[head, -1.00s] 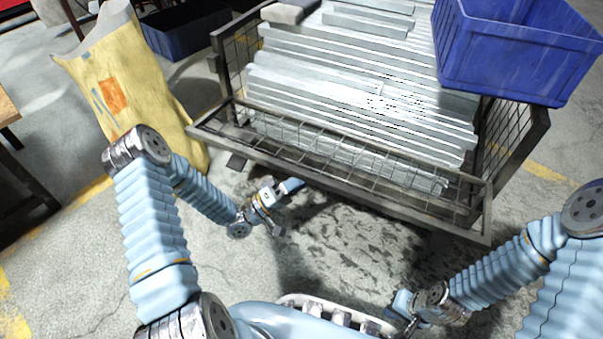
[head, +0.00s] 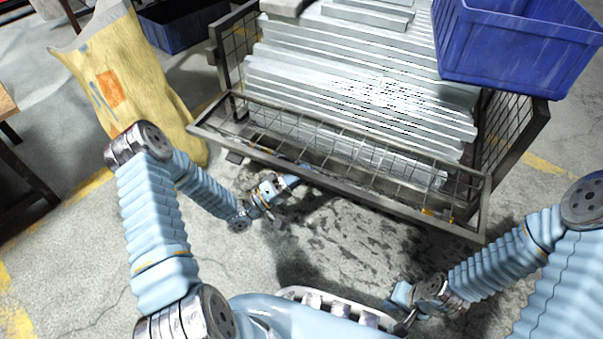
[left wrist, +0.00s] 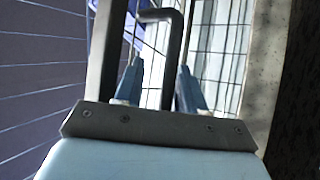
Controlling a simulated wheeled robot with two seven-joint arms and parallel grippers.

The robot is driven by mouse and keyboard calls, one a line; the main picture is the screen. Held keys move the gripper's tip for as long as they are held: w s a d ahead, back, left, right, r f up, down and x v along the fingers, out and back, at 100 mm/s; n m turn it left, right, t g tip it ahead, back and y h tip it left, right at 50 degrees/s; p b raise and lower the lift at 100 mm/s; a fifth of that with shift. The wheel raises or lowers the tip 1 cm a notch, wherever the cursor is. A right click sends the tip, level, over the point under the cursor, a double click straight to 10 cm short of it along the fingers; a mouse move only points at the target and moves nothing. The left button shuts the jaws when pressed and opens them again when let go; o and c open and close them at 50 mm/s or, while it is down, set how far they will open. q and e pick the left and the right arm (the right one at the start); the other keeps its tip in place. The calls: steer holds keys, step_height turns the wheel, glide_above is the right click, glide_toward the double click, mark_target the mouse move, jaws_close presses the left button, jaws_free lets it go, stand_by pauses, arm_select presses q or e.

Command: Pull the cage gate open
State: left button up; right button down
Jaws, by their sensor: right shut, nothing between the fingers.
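The cage gate (head: 340,183) is the long, dark-framed wire-mesh panel along the front of the metal cage. It slants across the head view, with light mesh behind its front rail. My left gripper (head: 290,181) is just below and in front of that rail, left of its middle. In the left wrist view its two blue fingers (left wrist: 158,72) are spread apart. A dark hooked bar (left wrist: 174,50) passes between or in front of them; contact cannot be told. My right gripper (head: 402,318) is low near my base, shut and empty, far from the gate.
Galvanized brackets (head: 360,80) are stacked in the cage. A blue crate (head: 515,50) sits at its right rear. A yellow sack (head: 130,85) stands to the left, close to my left arm. Stained concrete floor (head: 330,240) in front is clear.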

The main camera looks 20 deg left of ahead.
arm_select(q)
steer(key=v, duration=1.3)
steer(key=shift+s+a+f+p, duration=0.2)
steer(key=shift+s+f+p, duration=0.05)
steer(key=shift+p, duration=0.05)
steer(key=w+d+f+g+y, duration=0.5)
steer(key=w+d+f+y, duration=0.2)
steer(key=d+f+y, duration=0.25)
steer(key=s+d+f+m+g+y, duration=0.25)
steer(key=s+d+g, duration=0.2)
steer(key=s, duration=0.25)
steer(key=s+d+r+g+p, duration=0.25)
steer(key=s+g, duration=0.25)
steer(key=s, duration=0.5)
step_height(320, 180, up, 14)
steer(key=p, duration=1.4)
steer(key=shift+f+y+p, duration=0.2)
steer(key=shift+y+p, duration=0.1)
steer(key=shift+p, duration=0.05)
